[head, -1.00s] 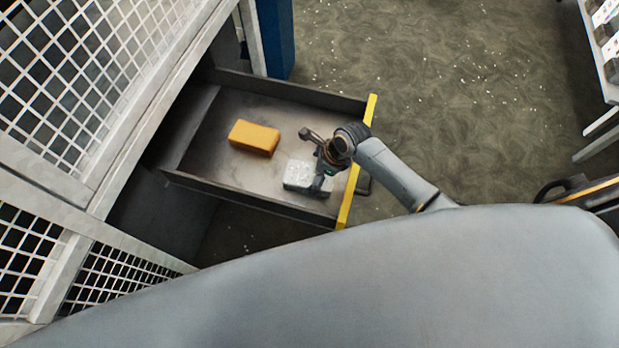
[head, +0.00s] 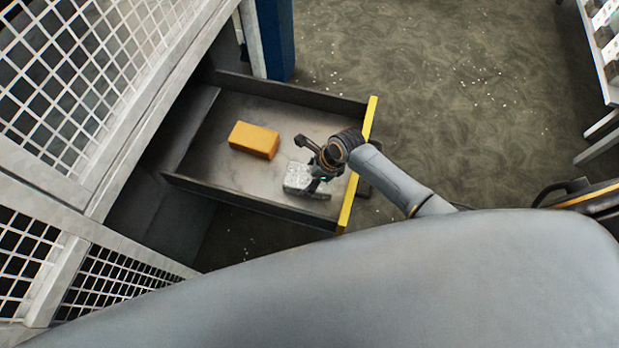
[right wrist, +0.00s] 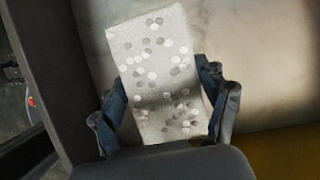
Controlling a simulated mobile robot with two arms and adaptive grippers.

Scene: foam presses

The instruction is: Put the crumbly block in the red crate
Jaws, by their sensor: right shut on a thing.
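The crumbly block is a pale grey, speckled block (head: 299,176) in the open drawer (head: 222,184), near its yellow front edge. In the right wrist view the block (right wrist: 152,60) shows pitted round spots and lies between the two dark fingers. My right gripper (head: 309,170) is shut on this block, with one finger on each side; it also shows in the right wrist view (right wrist: 168,108). I cannot tell whether the block is lifted off the drawer floor. My left gripper is not in view. No red crate is seen.
An orange block (head: 254,139) lies in the same drawer, left of my gripper. White mesh panels (head: 75,80) stand at the left. A blue post (head: 275,40) stands behind the drawer. The speckled floor (head: 450,90) to the right is open.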

